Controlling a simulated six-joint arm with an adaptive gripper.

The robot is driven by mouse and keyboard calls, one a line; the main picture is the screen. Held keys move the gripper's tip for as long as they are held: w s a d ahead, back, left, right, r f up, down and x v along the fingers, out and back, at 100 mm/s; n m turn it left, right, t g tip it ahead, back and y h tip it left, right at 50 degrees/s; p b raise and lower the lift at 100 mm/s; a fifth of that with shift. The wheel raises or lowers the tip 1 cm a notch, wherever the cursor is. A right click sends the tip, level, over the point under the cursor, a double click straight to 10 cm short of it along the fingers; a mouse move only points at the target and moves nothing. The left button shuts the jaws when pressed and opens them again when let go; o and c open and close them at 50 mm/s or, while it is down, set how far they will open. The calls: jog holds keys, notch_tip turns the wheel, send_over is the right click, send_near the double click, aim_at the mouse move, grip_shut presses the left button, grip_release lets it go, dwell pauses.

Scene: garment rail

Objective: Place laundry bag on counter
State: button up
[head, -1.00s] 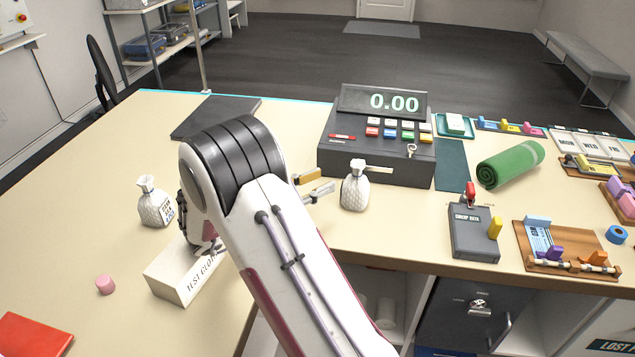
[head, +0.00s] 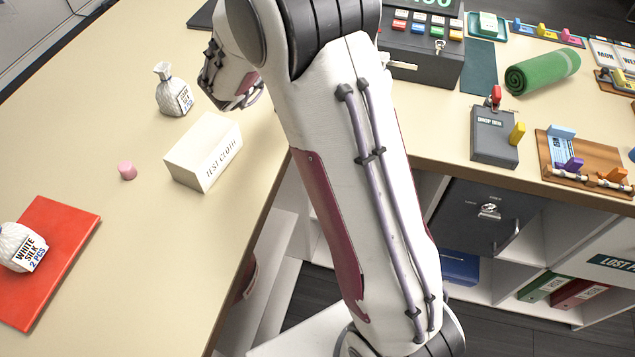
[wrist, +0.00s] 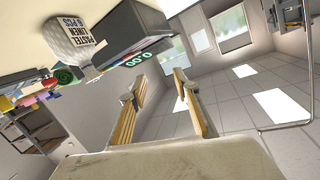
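A white laundry bag labelled WHITE SILK 2 PCS (head: 20,246) lies on a red mat (head: 62,240) at the left of the counter (head: 120,90). A second small white bag (head: 174,92) stands farther back, near a TEST CLOTH block; its label is too small to read surely.
Counter is bare around the peg.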

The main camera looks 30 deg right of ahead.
jog(key=a+r+n+t+y, duration=0.65)
jog(key=a+r+y, duration=0.35)
jog(key=a, duration=0.4)
jog(key=s+a+n+g+y, duration=0.2)
jog(key=s+a+n+y, duration=0.2)
jog(key=s+a, duration=0.25)
jog(key=s+f+n+g, duration=0.1)
jog(key=s+f+g, duration=0.1)
jog(key=s, duration=0.8)
jog(key=s+d+f+n+g, duration=0.1)
jog(key=s+f, duration=0.3)
jog(key=s, duration=0.6)
jog(key=s+d+f+n+g, duration=0.1)
jog(key=s+f+n+g, duration=0.1)
jog(key=s, duration=0.8)
jog(key=shift+d+f+g, duration=0.15)
jog(key=shift+f+g, duration=0.35)
jog(key=shift+g, duration=0.55)
